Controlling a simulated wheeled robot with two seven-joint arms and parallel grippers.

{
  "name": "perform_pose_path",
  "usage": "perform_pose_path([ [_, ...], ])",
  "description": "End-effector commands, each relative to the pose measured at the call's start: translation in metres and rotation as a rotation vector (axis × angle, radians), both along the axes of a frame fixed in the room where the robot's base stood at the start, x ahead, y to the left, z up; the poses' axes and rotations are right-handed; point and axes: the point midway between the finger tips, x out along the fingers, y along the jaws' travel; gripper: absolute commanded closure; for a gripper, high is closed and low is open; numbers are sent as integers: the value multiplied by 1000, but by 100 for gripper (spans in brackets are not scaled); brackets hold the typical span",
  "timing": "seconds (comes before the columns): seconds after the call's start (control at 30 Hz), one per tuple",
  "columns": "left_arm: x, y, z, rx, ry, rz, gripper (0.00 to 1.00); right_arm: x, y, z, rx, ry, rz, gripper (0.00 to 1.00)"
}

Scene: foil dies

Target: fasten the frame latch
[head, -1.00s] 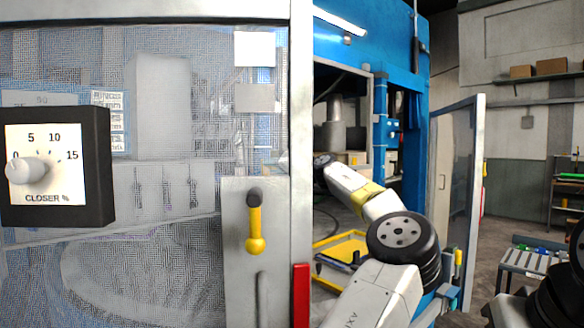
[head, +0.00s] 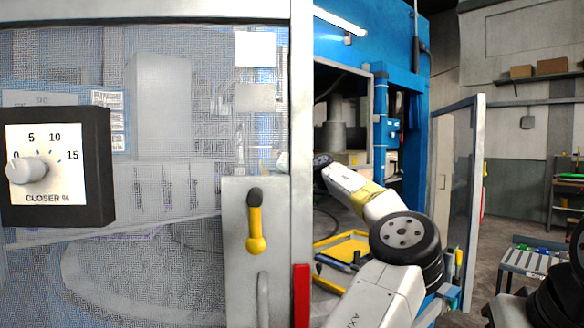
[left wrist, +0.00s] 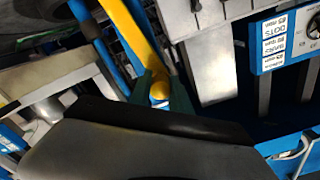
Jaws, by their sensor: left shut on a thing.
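In the left wrist view my left gripper (left wrist: 161,90) has its dark green fingers shut on a yellow handle (left wrist: 136,38) close to its rounded end. The handle runs up and left out of that view. I cannot tell which yellow part is the frame latch. My right gripper is out of view.
A black dial box (head: 96,150) marked CLOSER % sits at the left of the mesh door. A red block (head: 301,295) is on the door's edge. Behind are a blue machine frame (head: 372,35) and a yellow tray (head: 352,243). A glazed panel (head: 462,200) stands right.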

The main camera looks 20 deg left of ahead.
Motion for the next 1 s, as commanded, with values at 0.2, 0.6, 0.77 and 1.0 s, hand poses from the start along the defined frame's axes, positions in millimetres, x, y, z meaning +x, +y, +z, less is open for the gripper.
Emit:
perform_pose_path([
  [0.2,-11,6,-5,-87,-142,1,100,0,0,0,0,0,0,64],
  [0.6,-34,19,-21,-279,-469,2,100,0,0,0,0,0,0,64],
  [0.77,-42,24,-30,-356,-600,1,100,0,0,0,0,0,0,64],
  [1.0,-51,29,-45,-471,-796,3,100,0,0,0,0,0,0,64],
])
